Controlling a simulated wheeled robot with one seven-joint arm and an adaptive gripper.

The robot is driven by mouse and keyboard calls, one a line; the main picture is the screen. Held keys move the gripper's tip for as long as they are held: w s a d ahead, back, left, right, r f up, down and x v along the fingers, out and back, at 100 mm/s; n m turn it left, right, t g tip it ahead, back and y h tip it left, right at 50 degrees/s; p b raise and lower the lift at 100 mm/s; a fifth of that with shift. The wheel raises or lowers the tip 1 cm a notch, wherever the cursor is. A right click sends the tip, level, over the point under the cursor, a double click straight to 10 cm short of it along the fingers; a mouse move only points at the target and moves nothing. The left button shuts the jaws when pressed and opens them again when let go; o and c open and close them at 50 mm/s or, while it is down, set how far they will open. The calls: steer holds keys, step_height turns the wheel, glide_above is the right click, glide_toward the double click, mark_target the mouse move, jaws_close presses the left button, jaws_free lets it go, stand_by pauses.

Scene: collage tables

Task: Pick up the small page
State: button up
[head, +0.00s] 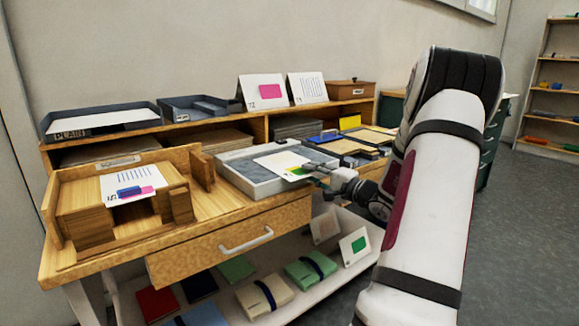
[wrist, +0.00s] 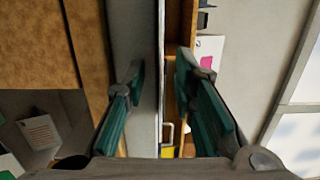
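A small white page (head: 283,162) with a green and yellow patch lies on the grey tray (head: 238,181), its right end reaching the tray's right rim. My gripper (head: 308,170) is at that end. In the wrist view my gripper (wrist: 159,70) is open, with one teal-padded finger on each side of a thin, pale edge (wrist: 160,40). This looks like the page seen edge-on. Gaps show between it and both fingers. Whether the page touches a finger in the head view is too small to tell.
Another white page (head: 128,181) with blue and pink pieces lies on a wooden stand at left. Two cards (head: 264,92) stand on the shelf behind. Shallow trays (head: 352,146) are beyond my gripper. A drawer (head: 232,245) with a white handle is below the tabletop.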

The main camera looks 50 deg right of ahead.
jaws_close()
